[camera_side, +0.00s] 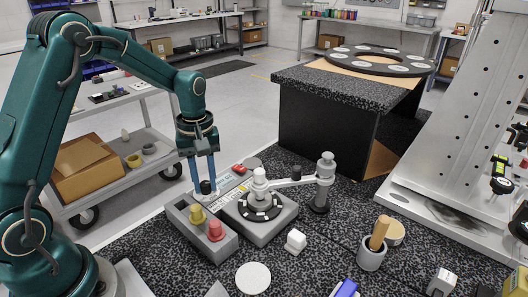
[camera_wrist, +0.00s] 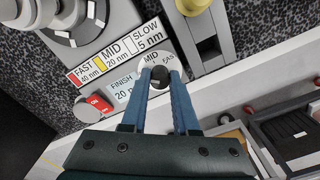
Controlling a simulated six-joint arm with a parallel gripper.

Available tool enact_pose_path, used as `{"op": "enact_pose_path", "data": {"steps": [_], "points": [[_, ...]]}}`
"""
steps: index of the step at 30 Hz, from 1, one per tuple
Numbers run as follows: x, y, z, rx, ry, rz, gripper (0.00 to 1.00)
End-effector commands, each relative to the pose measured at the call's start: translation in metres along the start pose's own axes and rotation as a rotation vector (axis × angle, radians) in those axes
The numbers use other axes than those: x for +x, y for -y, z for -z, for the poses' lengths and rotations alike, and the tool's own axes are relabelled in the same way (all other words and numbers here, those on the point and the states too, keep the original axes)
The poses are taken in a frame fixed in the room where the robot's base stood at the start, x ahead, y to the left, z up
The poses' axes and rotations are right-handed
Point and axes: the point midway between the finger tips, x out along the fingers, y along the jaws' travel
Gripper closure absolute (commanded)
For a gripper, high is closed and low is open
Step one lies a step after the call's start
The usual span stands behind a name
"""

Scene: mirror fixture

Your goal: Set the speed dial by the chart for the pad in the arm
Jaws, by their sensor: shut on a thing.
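My gripper (camera_wrist: 160,82) is shut on the black knob (camera_wrist: 160,74) of the speed dial, its blue fingers either side. The dial plate (camera_wrist: 174,62) shows MID above the knob and FAST at upper right; the rest is hidden. I cannot tell where the knob points. The chart (camera_wrist: 117,46) pairs red with FAST, yellow with MID, white with SLOW. A display (camera_wrist: 122,88) reads FINISH "20", partly covered.
A grey rack (camera_side: 222,248) beside the machine holds a yellow pad (camera_side: 197,214) and a red pad (camera_side: 214,231). A red switch (camera_wrist: 97,103) marked ON sits left of my fingers. A cup with a wooden pestle (camera_side: 371,257) and a white block (camera_side: 295,240) stand to the right.

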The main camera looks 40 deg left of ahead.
Motion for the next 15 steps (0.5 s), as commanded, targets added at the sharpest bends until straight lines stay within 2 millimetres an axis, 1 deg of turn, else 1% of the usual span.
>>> {"op": "enact_pose_path", "data": {"steps": [6,15], "points": [[-0.0019,-0.0009,0.0011,-0.088,-0.005,-0.005,1.0],[-0.0019,-0.0009,0.0013,-0.127,-0.005,-0.005,1.0]]}}
